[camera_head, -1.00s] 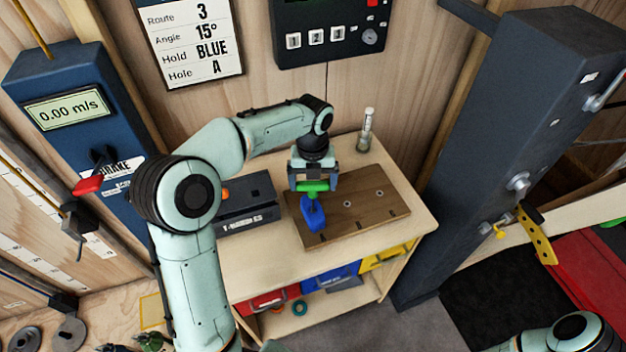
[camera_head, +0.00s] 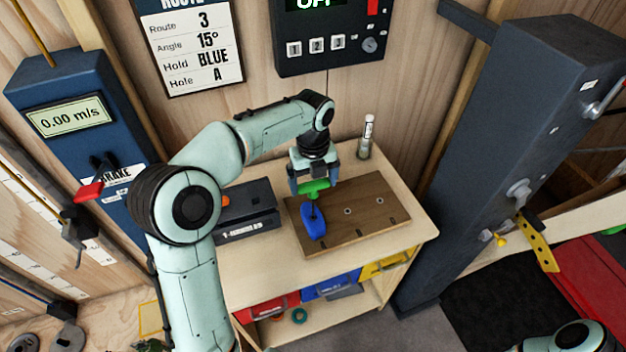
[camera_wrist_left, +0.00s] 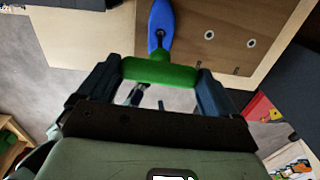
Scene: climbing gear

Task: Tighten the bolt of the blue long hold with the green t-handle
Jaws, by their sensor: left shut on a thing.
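The blue long hold (camera_head: 313,222) lies on a brown wooden board (camera_head: 372,213) on the small workbench. It also shows in the left wrist view (camera_wrist_left: 161,18). My left gripper (camera_head: 314,188) is shut on the green t-handle (camera_head: 317,186), above the far end of the hold. In the left wrist view the green handle (camera_wrist_left: 160,71) spans between the two fingers (camera_wrist_left: 160,82), and its dark shaft runs down to the blue hold. The shaft's tip meets the hold at its bolt spot; I cannot tell how firmly it is seated. My right gripper is not in view.
A dark t-handle box (camera_head: 247,213) stands left of the board. A clear tube (camera_head: 366,137) stands behind it. Red, blue and yellow bins (camera_head: 332,284) sit under the benchtop. A tall dark post (camera_head: 480,150) rises at the right. The board's right side is clear.

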